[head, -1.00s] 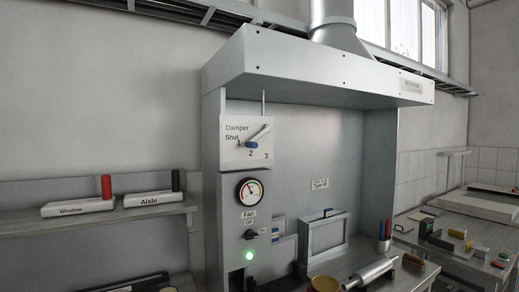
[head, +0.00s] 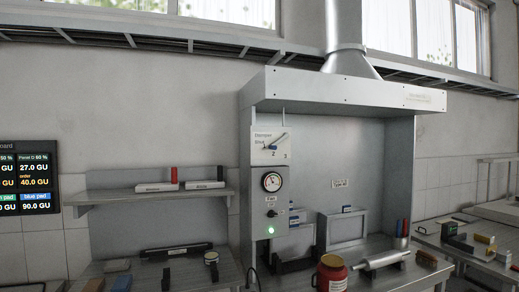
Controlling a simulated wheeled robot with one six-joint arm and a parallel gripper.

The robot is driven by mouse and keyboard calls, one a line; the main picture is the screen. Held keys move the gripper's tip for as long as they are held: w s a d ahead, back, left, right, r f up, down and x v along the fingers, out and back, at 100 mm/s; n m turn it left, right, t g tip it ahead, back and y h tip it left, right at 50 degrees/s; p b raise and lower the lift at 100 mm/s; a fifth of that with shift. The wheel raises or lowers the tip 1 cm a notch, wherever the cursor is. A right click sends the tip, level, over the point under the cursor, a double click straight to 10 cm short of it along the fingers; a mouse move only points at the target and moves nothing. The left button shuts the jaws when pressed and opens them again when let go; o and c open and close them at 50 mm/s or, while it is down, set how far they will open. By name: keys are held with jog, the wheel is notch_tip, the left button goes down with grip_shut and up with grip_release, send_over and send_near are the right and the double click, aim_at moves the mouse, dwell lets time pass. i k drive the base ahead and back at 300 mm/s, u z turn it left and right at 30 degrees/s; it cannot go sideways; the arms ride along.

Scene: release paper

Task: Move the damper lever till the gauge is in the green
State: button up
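The damper plate (head: 262,154) is a pale panel on the left post of the metal hood, marked with a shut position and numbers. A fan switch (head: 271,213) and a lit green lamp (head: 271,230) are under the gauge. My gripper is not in view.
A red jar (head: 332,274) and a metal roller (head: 382,260) stand on the bench before the hood. A shelf (head: 150,198) with two labelled blocks is left of it. A dark display board (head: 28,178) hangs far left.

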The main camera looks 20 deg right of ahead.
aim_at(274, 147)
jog(key=u, duration=0.45)
jog(key=i, duration=1.45)
jog(key=z, duration=0.7)
